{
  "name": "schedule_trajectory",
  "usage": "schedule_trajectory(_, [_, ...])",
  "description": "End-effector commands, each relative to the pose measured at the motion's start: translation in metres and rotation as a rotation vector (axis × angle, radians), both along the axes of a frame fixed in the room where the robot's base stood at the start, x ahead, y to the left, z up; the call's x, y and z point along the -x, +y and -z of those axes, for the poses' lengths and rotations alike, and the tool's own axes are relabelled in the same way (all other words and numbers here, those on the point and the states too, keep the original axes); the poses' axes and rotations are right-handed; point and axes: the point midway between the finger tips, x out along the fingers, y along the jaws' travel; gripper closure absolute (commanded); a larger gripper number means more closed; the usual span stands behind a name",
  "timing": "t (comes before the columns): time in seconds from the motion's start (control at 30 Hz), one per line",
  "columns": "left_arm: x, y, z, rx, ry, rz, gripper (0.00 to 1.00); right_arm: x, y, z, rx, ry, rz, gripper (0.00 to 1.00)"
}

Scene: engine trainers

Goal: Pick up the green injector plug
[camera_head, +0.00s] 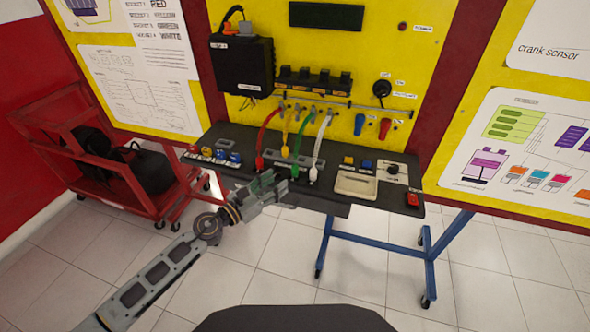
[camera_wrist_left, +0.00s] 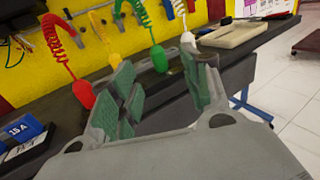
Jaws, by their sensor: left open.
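The green injector plug (camera_head: 295,171) stands on the dark bench top, with its green coiled cable running up to the yellow panel. It is between the yellow and white plugs. In the left wrist view the green plug (camera_wrist_left: 159,59) shows beyond and between the fingertips, apart from them. My left gripper (camera_head: 272,183) is open and empty at the bench's front edge, just to the left of the green plug. Its spread green-padded fingers (camera_wrist_left: 160,80) fill the middle of the left wrist view. My right gripper is not in view.
The red plug (camera_head: 260,162), yellow plug (camera_head: 285,151) and white plug (camera_head: 313,173) stand close by with their cables. A beige tray (camera_head: 355,185) lies to the right. Fuse blocks (camera_head: 221,155) are to the left. A red cart (camera_head: 150,203) stands at far left.

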Motion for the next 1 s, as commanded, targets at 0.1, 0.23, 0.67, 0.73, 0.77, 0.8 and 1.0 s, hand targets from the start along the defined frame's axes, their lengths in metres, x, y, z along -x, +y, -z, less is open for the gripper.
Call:
schedule_trajectory(0.1, [-0.009,-0.009,-0.002,0.001,-0.001,0.0,0.53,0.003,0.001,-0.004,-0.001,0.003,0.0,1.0])
schedule_trajectory(0.23, [-0.018,-0.018,-0.002,0.001,-0.001,0.0,0.53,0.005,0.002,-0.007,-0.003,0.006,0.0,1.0])
schedule_trajectory(0.67, [-0.033,-0.034,0.0,-0.001,0.0,0.001,0.53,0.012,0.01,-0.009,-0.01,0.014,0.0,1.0])
schedule_trajectory(0.73, [-0.033,-0.033,0.0,-0.001,0.0,0.001,0.53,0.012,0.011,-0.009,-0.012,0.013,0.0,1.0])
schedule_trajectory(0.77, [-0.033,-0.033,0.0,-0.001,0.001,0.001,0.53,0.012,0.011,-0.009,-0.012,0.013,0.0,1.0])
schedule_trajectory(0.8, [-0.033,-0.033,0.0,-0.001,0.001,0.001,0.53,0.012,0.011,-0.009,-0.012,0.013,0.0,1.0])
schedule_trajectory(1.0, [-0.035,-0.035,-0.001,0.0,0.0,0.001,0.53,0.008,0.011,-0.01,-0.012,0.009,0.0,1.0])
